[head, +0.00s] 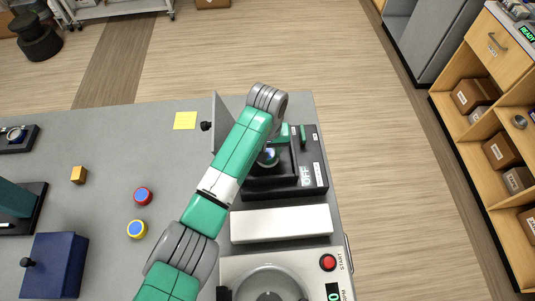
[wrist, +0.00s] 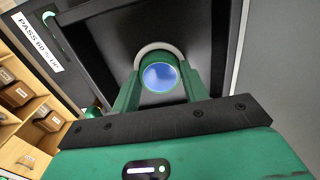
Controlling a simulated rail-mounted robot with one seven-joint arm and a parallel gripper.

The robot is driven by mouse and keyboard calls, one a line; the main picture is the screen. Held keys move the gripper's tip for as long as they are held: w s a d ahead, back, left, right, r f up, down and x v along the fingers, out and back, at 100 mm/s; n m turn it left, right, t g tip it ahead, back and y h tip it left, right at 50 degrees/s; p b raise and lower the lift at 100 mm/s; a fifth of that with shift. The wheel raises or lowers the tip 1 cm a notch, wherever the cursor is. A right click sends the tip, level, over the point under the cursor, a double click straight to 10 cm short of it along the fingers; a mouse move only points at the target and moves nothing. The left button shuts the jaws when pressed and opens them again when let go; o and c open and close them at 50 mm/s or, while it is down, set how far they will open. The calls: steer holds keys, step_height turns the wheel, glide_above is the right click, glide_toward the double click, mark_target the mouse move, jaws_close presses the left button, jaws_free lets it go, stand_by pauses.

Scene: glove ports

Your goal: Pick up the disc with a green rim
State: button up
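The disc with a green rim (wrist: 162,77) shows its blue face in the wrist view. It lies between the two green fingers of my gripper (wrist: 161,84), with no clear gap on either side. I cannot tell whether the fingers press on it or only stand around it. A pale grey ring shows just behind it, over a black surface. In the head view the disc (head: 268,157) shows at the edge of my arm, over the black device (head: 282,186) at the table's right side. My arm hides most of my gripper there.
A red-rimmed disc (head: 143,196), a yellow-rimmed disc (head: 137,229) and a wooden cube (head: 78,175) lie on the grey table left of my arm. An upright grey panel (head: 219,122) stands by the black device. A white block (head: 281,224) lies in front of it.

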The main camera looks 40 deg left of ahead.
step_height(320, 180, up, 10)
steer(key=shift+p, duration=0.65)
steer(key=shift+c, duration=0.4)
